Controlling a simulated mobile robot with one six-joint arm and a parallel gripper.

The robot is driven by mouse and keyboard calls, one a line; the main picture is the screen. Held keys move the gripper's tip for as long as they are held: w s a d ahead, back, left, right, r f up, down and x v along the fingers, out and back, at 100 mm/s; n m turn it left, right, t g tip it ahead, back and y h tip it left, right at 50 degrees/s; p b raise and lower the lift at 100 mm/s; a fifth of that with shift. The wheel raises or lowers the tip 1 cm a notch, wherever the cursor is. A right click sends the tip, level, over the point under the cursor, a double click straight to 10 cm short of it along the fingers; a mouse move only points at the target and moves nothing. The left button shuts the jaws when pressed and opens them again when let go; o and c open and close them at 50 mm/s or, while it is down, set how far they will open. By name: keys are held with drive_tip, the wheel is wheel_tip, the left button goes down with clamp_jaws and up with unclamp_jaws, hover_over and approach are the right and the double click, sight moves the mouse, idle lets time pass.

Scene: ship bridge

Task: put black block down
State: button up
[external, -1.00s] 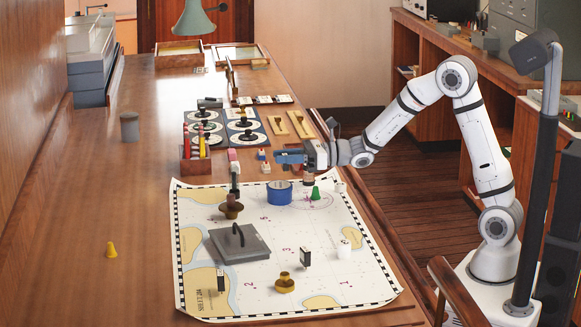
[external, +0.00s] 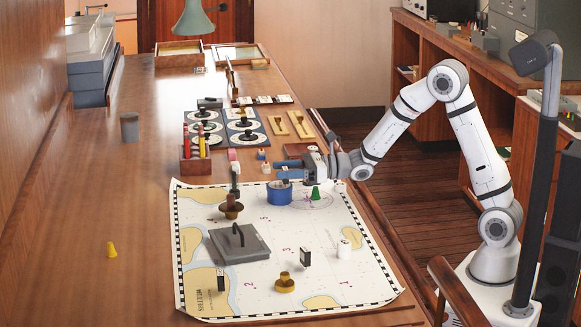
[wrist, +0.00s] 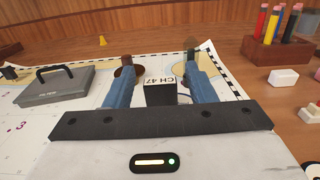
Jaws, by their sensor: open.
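The black block (wrist: 160,93), with a white label reading "CH 47" on top, is between the two blue fingers of my gripper (wrist: 160,90) in the wrist view. The fingers are open, one on each side of it.
The chart (external: 205,255) holds a grey lidded case (external: 239,244), a green cone (external: 315,193), a brown knobbed piece (external: 231,210), a brass piece (external: 285,283) and another black labelled block (external: 305,257). A pen holder (external: 195,160) stands beyond. The table's left side is mostly clear.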

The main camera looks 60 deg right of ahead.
drive_tip(key=shift+r, duration=0.25)
drive_tip(key=b+v, duration=0.1)
drive_tip(key=v, duration=1.1)
drive_tip(key=s+a+n+g, duration=0.1)
drive_tip(key=s+n+g, duration=0.1)
drive_tip(key=s+a+n+g, duration=0.2)
drive_tip(key=s+n, duration=0.1)
drive_tip(key=s+a+n+g+y, duration=0.1)
drive_tip(key=s+n+g, duration=0.1)
drive_tip(key=s, duration=0.1)
drive_tip(key=shift+a+f+n, duration=0.15)
drive_tip(key=shift+a+n, duration=0.15)
drive_tip(key=s+f+n+g+h, duration=0.3)
drive_tip(key=s+n+g, duration=0.2)
drive_tip(key=s+n, duration=0.4)
drive_tip(key=s+d+n+h, duration=0.3)
drive_tip(key=d+n+h, duration=0.2)
drive_tip(key=d, duration=0.2)
drive_tip(key=s+d+f+n+h, duration=0.1)
drive_tip(key=s+d+n+h, duration=0.3)
drive_tip(key=d, duration=0.4)
drive_tip(key=shift+s+n+t+h, duration=0.2)
drive_tip(key=shift+n+t+h, duration=0.1)
drive_tip(key=shift+n+h, duration=0.5)
drive_tip(key=shift+f, duration=0.15)
